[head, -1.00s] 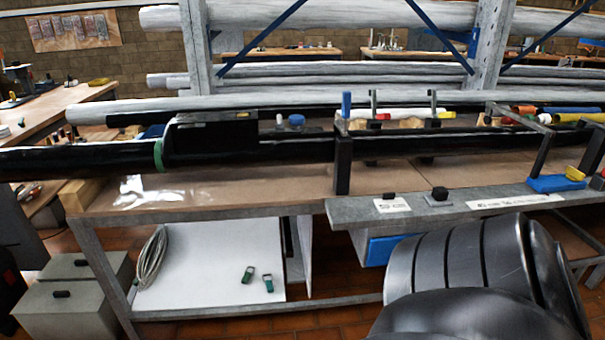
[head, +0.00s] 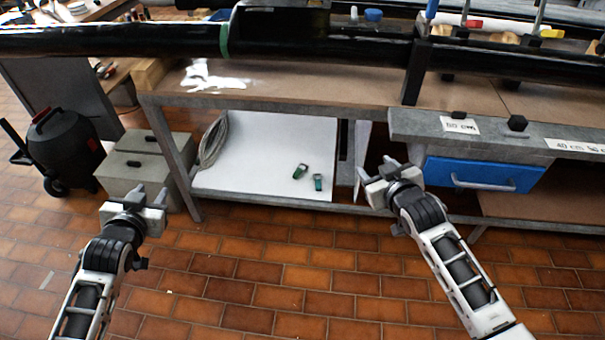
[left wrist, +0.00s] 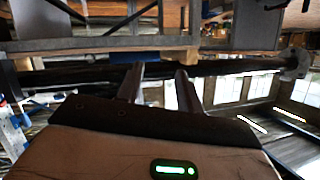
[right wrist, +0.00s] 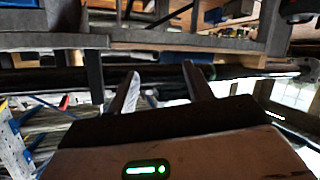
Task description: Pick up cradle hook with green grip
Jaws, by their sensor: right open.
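Two small items with green grips, one green item (head: 301,171) and another (head: 318,182), lie apart on the white lower shelf (head: 255,180) under the bench. They are small here, and I cannot tell their full shape. My left gripper (head: 150,193) is open and empty, left of the shelf; its two fingers (left wrist: 160,82) stand apart in the left wrist view. My right gripper (head: 376,170) is open and empty, to the right of the green items; its fingers (right wrist: 160,82) also stand apart. Neither touches a green item.
A coil of cable (head: 213,142) lies at the shelf's left end. The bench top (head: 290,78) with a long black pipe (head: 110,42) is above it. Grey boxes (head: 135,178) stand left of the bench leg, and a blue drawer (head: 480,174) hangs at right. Tiled floor is clear in front.

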